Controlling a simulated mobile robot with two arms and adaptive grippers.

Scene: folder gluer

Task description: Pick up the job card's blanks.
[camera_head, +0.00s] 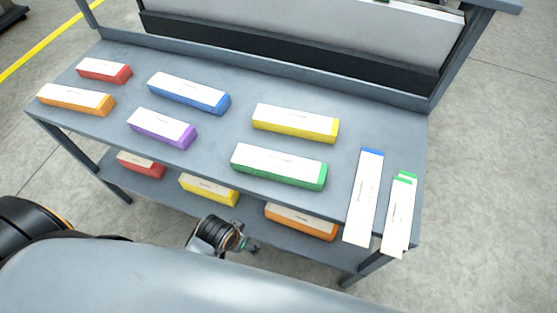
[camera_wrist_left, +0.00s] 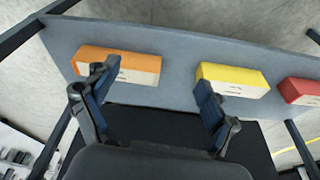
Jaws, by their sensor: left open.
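Stacks of blanks with white tops and coloured sides lie on the upper shelf: red (camera_head: 104,71), orange (camera_head: 76,99), blue (camera_head: 189,93), purple (camera_head: 162,128), yellow (camera_head: 295,123) and green (camera_head: 279,166). The lower shelf holds red (camera_head: 141,164), yellow (camera_head: 209,190) and orange (camera_head: 302,221) stacks. At the right end lie a white strip with a blue end (camera_head: 363,197) and white strips with green ends (camera_head: 399,215); I cannot tell which is the job card. My left gripper (camera_head: 250,245) is open and empty before the lower shelf. The left wrist view shows its spread fingers (camera_wrist_left: 155,95) below the orange (camera_wrist_left: 119,66) and yellow stacks (camera_wrist_left: 232,81).
The grey rack (camera_head: 225,136) has its upper shelf above the lower stacks. Its raised back with a dark panel (camera_head: 290,52) closes off the far side. Gaps of bare shelf separate the stacks. A leg stands at the front right corner. Open floor lies to the right.

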